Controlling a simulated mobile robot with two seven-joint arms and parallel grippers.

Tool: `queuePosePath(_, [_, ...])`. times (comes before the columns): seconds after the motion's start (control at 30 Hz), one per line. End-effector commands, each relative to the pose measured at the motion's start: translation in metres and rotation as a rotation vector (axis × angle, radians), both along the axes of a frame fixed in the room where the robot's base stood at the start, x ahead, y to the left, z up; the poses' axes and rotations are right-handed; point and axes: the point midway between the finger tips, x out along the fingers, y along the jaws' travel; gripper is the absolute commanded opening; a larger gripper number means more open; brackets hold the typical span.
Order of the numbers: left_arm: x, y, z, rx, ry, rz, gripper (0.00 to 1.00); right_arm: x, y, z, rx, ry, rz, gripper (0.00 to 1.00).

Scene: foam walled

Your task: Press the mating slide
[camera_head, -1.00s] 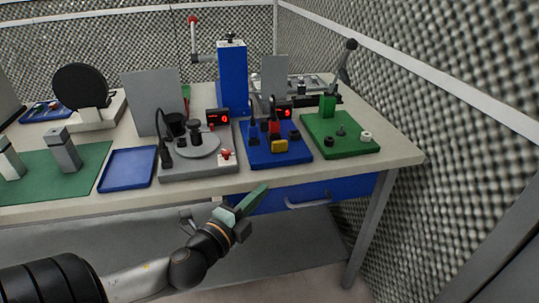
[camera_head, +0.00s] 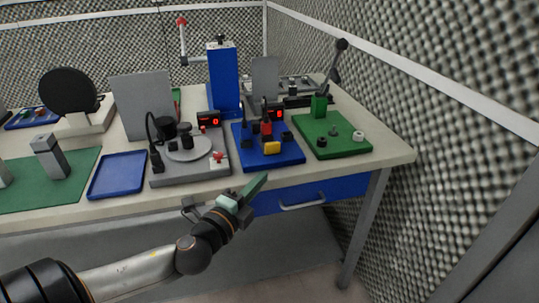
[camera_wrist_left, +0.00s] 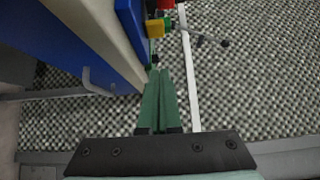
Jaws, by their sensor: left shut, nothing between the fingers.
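My left gripper (camera_head: 263,178) is in front of the bench's front edge, beside the blue drawer, with its green fingers together and nothing between them. In the left wrist view the shut fingers (camera_wrist_left: 160,75) point toward the bench side. A blue fixture board (camera_head: 268,160) with a red block (camera_head: 266,129) and a yellow block (camera_head: 272,148) lies on the bench beyond the gripper, apart from it. The red and yellow blocks also show at the top of the left wrist view. I cannot tell which part is the mating slide. My right gripper is out of view.
A green board (camera_head: 345,148) with a lever stands to the right, and a grey fixture (camera_head: 190,172) with a round plate to the left. A blue tray (camera_head: 117,178) is farther left. The drawer handle (camera_head: 303,206) sticks out below the bench top (camera_head: 400,160). A foam wall (camera_head: 450,110) bounds the right.

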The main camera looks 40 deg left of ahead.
Motion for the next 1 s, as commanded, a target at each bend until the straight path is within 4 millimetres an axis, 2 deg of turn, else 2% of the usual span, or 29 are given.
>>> queuePosePath(0.53, [0.071, 0.006, 0.001, 0.000, -0.002, 0.000, 0.00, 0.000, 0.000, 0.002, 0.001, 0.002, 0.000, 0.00])
queuePosePath(0.6, [0.078, 0.018, 0.000, 0.003, 0.000, 0.003, 0.00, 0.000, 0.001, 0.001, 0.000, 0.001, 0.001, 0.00])
queuePosePath(0.8, [0.091, 0.033, 0.000, 0.000, 0.001, 0.000, 0.00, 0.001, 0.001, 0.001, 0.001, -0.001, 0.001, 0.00])
queuePosePath(1.0, [0.094, 0.036, 0.000, -0.001, 0.001, 0.000, 0.00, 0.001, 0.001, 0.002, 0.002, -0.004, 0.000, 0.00])
